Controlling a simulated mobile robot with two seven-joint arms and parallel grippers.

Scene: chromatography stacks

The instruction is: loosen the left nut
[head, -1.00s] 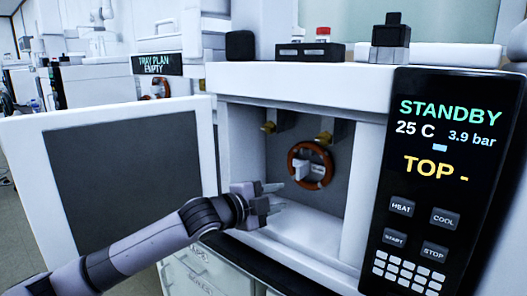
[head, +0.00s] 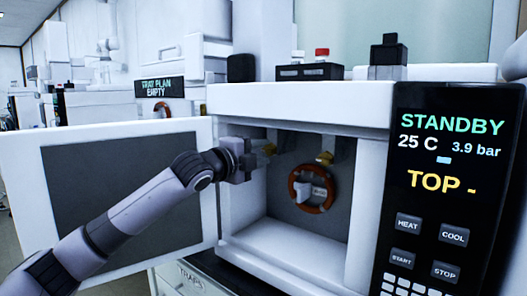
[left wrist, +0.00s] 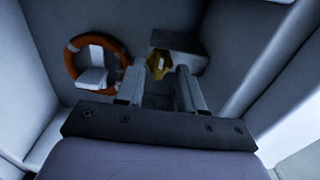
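The left nut (head: 270,149) is a small brass piece under the ceiling of the open oven, on the left. A second brass nut (head: 325,158) is to its right. My left gripper (head: 258,154) is inside the opening at the left nut's height, close to it. In the left wrist view, two parallel fingers (left wrist: 159,84) stand apart, and a yellow nut (left wrist: 158,64) on a grey block shows in the gap beyond them. I cannot tell whether the fingers touch it. My right gripper is in no view.
The orange-brown ring-shaped coil (head: 293,186) with a white centre hangs on the back wall, right of and below the gripper. The oven door (head: 25,150) stands open at left. The control panel (head: 455,155) is at right. The oven floor (head: 290,245) is clear.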

